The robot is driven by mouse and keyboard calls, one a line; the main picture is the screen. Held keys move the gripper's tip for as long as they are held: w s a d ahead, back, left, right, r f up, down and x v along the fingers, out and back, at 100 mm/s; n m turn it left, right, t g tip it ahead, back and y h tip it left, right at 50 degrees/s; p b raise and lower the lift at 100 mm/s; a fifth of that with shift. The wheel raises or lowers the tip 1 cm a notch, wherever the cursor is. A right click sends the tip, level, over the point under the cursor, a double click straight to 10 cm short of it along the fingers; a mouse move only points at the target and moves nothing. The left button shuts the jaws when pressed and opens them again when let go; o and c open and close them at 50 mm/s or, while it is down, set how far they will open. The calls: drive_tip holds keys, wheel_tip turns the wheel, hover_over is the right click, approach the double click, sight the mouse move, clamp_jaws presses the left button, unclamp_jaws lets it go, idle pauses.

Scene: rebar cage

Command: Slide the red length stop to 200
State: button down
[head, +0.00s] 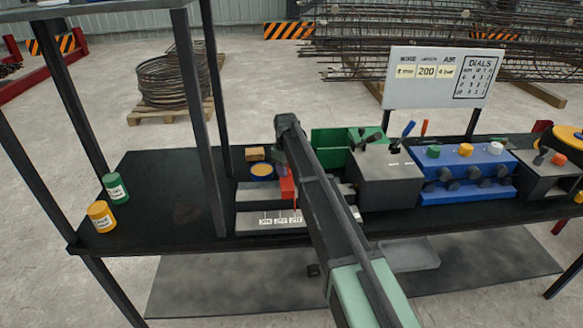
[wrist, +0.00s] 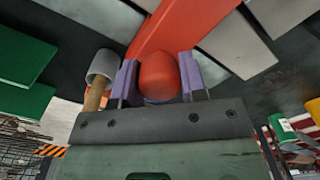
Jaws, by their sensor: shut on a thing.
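The red length stop (head: 287,187) sits on a grey rail on the bench, just above a white scale with several number labels (head: 280,220). The labels are too small to read surely, and my arm hides the scale's right part. In the wrist view the stop's rounded red knob (wrist: 160,76) is between the two purple fingers of my gripper (wrist: 158,80). The fingers are shut on it from both sides. A red plate (wrist: 183,25) runs on behind the knob. A sign (head: 443,78) behind the bench shows 200 in its middle box.
A grey box with levers (head: 385,180) and a blue valve block (head: 465,172) stand right of the arm. A dark post (head: 200,120) rises at the left. Green (head: 115,188) and yellow (head: 101,216) cans stand on the left bench end.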

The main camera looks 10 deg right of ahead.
drive_tip(key=c, duration=0.7)
unclamp_jaws()
drive_tip(key=shift+a, duration=0.1)
drive_tip(key=shift+o, duration=0.2)
wheel_tip(320, 180, up, 11)
drive_tip(key=p, duration=1.1)
drive_tip(key=shift+f, duration=0.15)
